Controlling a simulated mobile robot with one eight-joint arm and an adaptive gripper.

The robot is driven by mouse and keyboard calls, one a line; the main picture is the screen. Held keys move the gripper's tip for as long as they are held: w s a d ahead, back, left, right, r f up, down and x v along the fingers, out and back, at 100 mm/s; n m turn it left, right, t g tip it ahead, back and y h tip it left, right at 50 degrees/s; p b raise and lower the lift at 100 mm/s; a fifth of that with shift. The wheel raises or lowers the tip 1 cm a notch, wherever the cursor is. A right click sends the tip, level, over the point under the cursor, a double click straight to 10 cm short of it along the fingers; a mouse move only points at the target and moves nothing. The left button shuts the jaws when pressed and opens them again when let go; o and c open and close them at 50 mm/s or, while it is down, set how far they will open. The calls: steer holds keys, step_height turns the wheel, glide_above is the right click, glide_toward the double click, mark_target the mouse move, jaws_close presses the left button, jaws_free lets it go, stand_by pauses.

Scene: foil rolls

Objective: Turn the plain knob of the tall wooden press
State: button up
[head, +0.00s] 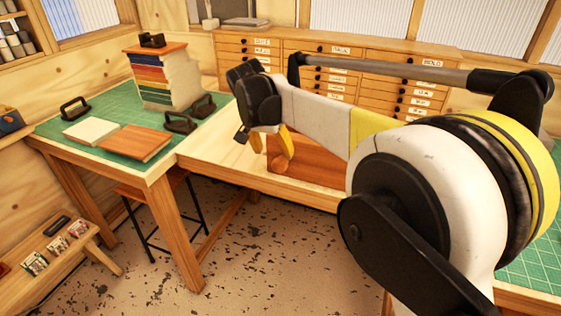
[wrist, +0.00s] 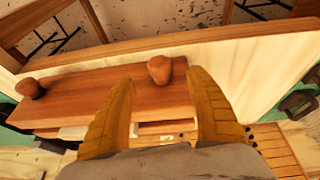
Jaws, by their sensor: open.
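The reddish-brown wooden press (head: 315,168) stands on the pale workbench, partly hidden behind my arm in the head view. In the wrist view its flat wooden face (wrist: 95,92) carries two rounded wooden knobs. A lighter, plain-looking knob (wrist: 160,69) lies in the gap between my fingertips, with no clear contact. A darker knob (wrist: 29,88) is at the left end. One knob (head: 282,164) shows just below my fingers in the head view. My gripper (head: 272,147) is open and empty, its yellow fingers spread in the wrist view (wrist: 159,80).
A green-matted table (head: 55,125) at left holds a stack of coloured boards (head: 165,82), black-handled tools and a wooden board (head: 135,143). Labelled drawers (head: 330,50) stand behind the bench. Speckled floor (head: 260,260) is open in front.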

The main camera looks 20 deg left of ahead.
mark_target(278, 161)
steer(key=b+x, duration=0.2)
steer(key=x, duration=0.6)
steer(key=shift+w+d+f+b, duration=0.1)
steer(key=shift+f+b, duration=0.25)
steer(key=shift+c, duration=0.2)
steer(key=c, duration=1.1)
